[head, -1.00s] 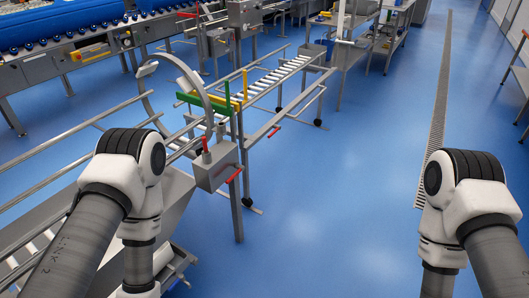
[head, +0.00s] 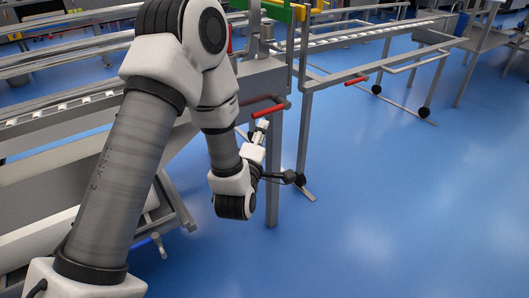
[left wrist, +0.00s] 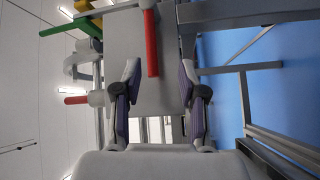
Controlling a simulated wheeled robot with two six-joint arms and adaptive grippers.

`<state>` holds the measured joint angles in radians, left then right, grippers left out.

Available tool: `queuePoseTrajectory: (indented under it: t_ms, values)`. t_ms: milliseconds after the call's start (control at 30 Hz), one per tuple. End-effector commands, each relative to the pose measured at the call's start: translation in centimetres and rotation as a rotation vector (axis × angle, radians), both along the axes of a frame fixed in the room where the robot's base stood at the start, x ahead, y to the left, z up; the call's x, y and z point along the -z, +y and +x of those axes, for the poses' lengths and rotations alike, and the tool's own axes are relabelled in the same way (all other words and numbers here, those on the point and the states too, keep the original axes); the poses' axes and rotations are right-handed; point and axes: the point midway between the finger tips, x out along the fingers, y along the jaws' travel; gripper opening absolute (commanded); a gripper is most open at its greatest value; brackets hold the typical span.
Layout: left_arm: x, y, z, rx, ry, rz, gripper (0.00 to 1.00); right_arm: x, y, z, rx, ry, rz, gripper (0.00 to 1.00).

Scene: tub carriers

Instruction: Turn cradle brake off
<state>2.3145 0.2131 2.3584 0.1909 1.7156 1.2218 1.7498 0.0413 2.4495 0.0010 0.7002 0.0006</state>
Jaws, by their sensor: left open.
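A red lever handle (head: 270,111) sticks out from the front of a grey box (head: 262,80) on the metal frame. In the left wrist view the red lever (left wrist: 151,45) shows between my fingers, its end near the fingertips, with grey metal behind. My left gripper (head: 262,126) is open just below the red handle, and its fingers also show in the left wrist view (left wrist: 160,74). I cannot tell whether they touch the lever. A second red handle (left wrist: 76,100) shows at the left there. My right gripper is out of view. No label shows which lever is the cradle brake.
A grey post (head: 274,190) stands beside my left gripper. A roller track (head: 350,35) and a rail with another red handle (head: 357,81) run off to the back right. A blue-ended lever (head: 158,244) sits low at the left. The blue floor (head: 400,200) is open at right.

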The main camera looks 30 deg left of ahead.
Motion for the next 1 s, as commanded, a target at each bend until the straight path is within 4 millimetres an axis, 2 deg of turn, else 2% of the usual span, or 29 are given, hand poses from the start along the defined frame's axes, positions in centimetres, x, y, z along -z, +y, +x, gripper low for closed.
queuePoseTrajectory:
  t_ms: [33,167,500,600,867,900,967,1000]
  values:
    - [0.7,0.3,0.0,-0.009,-0.050,-0.021,0.41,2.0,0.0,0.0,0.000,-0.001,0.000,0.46]
    - [-0.5,0.9,0.5,-0.020,-0.107,-0.048,0.41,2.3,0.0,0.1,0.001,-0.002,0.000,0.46]
    - [-1.4,3.0,5.9,-0.019,-0.106,-0.047,0.41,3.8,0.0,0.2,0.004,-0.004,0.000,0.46]
    - [-1.6,3.4,6.9,-0.017,-0.102,-0.046,0.41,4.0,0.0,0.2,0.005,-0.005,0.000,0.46]
    - [-1.7,3.5,7.2,-0.017,-0.100,-0.045,0.41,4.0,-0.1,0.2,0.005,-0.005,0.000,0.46]
    - [-1.7,3.5,7.2,-0.017,-0.100,-0.045,0.27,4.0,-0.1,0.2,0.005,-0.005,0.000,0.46]
    - [-1.7,3.5,7.2,-0.017,-0.100,-0.045,0.06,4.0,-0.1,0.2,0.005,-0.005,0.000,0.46]
    - [-1.7,3.5,7.2,-0.017,-0.100,-0.045,0.00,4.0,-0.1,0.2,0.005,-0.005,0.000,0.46]
